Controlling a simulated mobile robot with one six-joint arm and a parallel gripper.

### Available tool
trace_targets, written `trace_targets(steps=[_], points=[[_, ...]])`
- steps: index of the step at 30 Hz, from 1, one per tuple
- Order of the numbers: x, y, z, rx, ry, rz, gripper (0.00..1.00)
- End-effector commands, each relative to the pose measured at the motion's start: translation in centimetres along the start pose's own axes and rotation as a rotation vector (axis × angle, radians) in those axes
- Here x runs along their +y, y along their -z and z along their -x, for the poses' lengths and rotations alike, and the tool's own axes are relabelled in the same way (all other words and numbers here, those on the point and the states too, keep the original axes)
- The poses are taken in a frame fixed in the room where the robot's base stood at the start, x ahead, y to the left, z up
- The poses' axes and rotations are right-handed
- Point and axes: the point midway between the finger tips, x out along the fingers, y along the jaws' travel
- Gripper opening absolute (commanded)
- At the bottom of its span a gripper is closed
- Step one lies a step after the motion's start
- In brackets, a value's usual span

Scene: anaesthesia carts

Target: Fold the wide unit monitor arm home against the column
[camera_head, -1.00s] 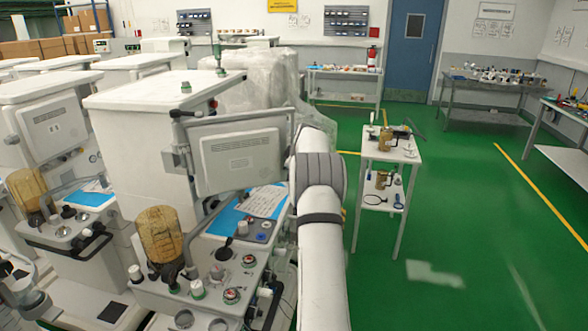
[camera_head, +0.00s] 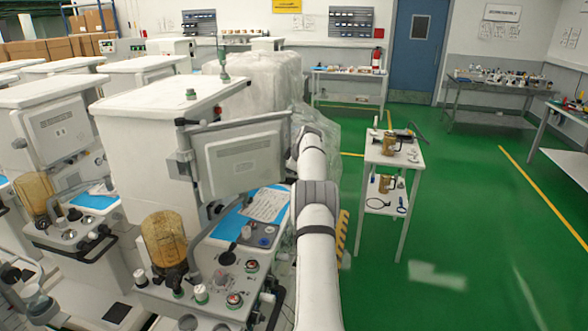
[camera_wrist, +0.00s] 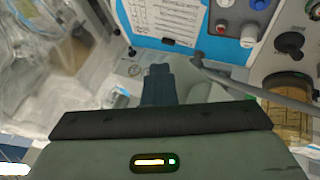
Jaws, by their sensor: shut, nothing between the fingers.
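The wide unit's grey flat monitor (camera_head: 243,163) stands out to the right of the white cart column (camera_head: 145,150). A grey hinge bracket (camera_head: 181,168) joins it at the column's front right corner. The panel is angled away from the column. My gripper's dark fingers (camera_wrist: 160,72) are together and empty in the wrist view, above the cart's right side. A thin grey bar (camera_wrist: 265,93) runs just right of the fingertips; I cannot tell whether they touch. In the head view my gripper is hidden beyond the monitor and my arm.
Below the monitor is a worktop with a blue mat and a printed sheet (camera_head: 265,205), knobs and an amber canister (camera_head: 163,238). A plastic-wrapped unit (camera_head: 262,85) stands behind. A small white trolley (camera_head: 393,158) stands right, with green floor around it.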

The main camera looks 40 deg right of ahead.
Motion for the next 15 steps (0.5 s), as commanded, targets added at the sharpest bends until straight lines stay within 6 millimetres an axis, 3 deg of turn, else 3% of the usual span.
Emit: trace_targets(steps=[15], points=[[-0.78,-0.15,-0.31,0.003,0.011,0.000,0.00]])
